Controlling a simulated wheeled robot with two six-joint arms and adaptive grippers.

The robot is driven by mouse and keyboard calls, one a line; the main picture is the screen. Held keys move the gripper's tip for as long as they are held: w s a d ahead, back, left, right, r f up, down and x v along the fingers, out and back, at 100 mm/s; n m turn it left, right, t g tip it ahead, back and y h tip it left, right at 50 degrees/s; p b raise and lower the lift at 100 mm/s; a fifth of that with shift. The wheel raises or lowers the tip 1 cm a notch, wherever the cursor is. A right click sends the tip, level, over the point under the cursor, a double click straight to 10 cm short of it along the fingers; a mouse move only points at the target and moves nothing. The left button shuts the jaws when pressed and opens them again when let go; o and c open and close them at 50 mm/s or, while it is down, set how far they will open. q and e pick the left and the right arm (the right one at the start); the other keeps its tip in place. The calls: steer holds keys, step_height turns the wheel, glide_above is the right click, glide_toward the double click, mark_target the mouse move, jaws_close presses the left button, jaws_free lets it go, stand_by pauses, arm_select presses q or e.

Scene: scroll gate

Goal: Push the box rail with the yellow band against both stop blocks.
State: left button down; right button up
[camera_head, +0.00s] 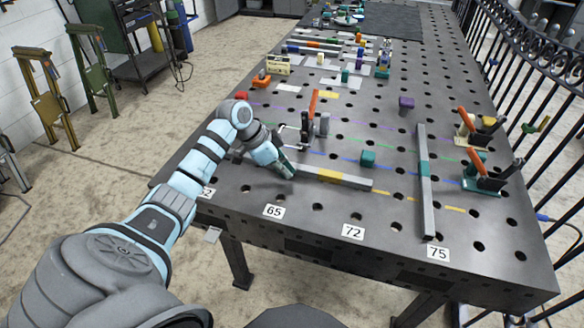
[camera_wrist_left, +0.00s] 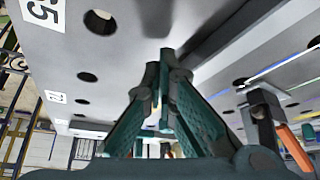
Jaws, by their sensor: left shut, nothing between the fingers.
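The box rail with the yellow band (camera_head: 331,176) is a grey bar lying on the dark perforated table, its long side running left to right. My left gripper (camera_head: 288,172) is shut and empty, low over the table at the rail, left of the yellow band. It hides part of the rail. In the left wrist view the closed fingertips (camera_wrist_left: 165,58) are beside a long grey bar; contact cannot be told. A teal block (camera_head: 368,158) stands behind the rail's right part. Which blocks are the stops is unclear. My right gripper is not in view.
Another grey rail with a teal band (camera_head: 425,169) lies to the right. Orange-handled clamps stand behind my gripper (camera_head: 311,105) and at the right edge (camera_head: 481,168). A purple block (camera_head: 406,103) stands farther back. Number labels (camera_head: 273,211) line the near edge.

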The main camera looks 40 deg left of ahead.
arm_select(q)
steer(key=shift+f+b, duration=0.3)
steer(key=shift+f, duration=0.35)
steer(key=shift+r, duration=0.1)
steer(key=shift+r+p, duration=0.15)
steer(key=shift+p, duration=0.45)
stand_by(0.7)
steer(key=shift+s+d+p, duration=0.1)
steer(key=shift+s+p, duration=0.05)
steer(key=shift+p, duration=0.15)
steer(key=shift+s+d+r+p, duration=0.15)
steer(key=shift+s+d+p, duration=0.1)
steer(key=shift+s+p, duration=0.65)
steer(key=shift+s+d, duration=0.1)
steer(key=shift+s, duration=0.05)
